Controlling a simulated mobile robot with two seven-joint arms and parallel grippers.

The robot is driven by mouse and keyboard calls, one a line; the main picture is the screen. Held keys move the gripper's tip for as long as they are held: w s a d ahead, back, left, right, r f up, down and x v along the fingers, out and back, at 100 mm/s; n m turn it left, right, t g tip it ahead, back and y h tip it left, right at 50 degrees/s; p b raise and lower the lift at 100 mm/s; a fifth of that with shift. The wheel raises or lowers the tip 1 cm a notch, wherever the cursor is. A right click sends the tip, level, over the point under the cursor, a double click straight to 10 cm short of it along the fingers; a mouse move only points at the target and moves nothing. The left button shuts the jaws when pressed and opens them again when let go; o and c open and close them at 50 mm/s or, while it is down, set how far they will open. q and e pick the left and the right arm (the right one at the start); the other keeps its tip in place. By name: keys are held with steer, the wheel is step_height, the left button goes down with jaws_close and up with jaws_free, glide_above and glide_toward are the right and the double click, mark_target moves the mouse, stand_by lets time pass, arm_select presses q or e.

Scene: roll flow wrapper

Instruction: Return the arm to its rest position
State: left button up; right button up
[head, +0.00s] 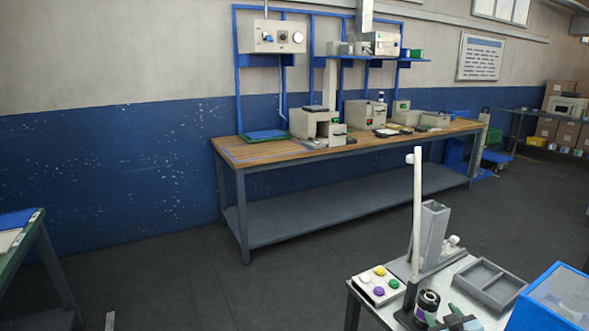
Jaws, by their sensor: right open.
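My right gripper (452,317) shows at the bottom edge, to the right of middle, over the front part of a small light-topped table (466,298). It is open, and I see nothing between its fingers. Its dark body is cut off by the picture's lower edge. A dark roll (428,300) with a pale and purple core is close to its left side; I cannot tell whether they touch. My left gripper is not in view.
A white post (417,200) and a grey upright channel (432,230) rise behind the gripper. A long workbench (300,154) stands farther back, with open floor between.

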steer(key=s+a+f+g+y, duration=0.1)
steer(key=s+a+f, duration=0.2)
steer(key=s+f, duration=0.2)
steer(key=s+a+f+g, duration=0.1)
steer(key=s+a+f, duration=0.2)
steer(key=s+f, duration=0.25)
steer(key=s+a+f+g, duration=0.1)
steer(key=s+a+f, duration=0.1)
steer(key=s, duration=0.9)
steer(key=s+a+f+g+y, duration=0.1)
steer(key=s+a, duration=0.4)
steer(key=s, duration=0.6)
steer(key=s+a+f+m+g+y, duration=0.1)
steer(key=s+a+f, duration=0.3)
steer(key=s, duration=0.7)
steer(key=shift+g, duration=0.5)
